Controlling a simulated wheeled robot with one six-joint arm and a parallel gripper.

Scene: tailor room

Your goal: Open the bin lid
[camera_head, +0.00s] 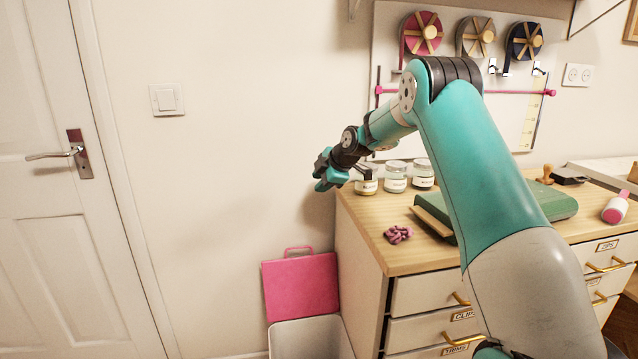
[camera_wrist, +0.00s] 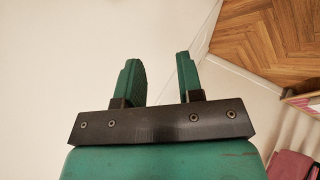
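The bin (camera_head: 310,338) is white and stands on the floor at the left side of the wooden cabinet; its lower part is cut off by the picture's bottom edge. Its pink lid (camera_head: 300,288), with a thin pink handle on its upper edge, stands upright at the back of the bin by the wall. The bin's top looks uncovered. My gripper (camera_head: 326,170) is high above the lid, left of the cabinet top, and apart from the lid. The wrist view shows its two green fingers (camera_wrist: 160,82) spread with nothing between them.
The cabinet top (camera_head: 400,258) holds glass jars (camera_head: 396,176), a pink bundle (camera_head: 398,234) and a green flat device (camera_head: 540,200). A white door (camera_head: 60,230) is at the left. Wooden floor (camera_wrist: 270,40) shows in the wrist view.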

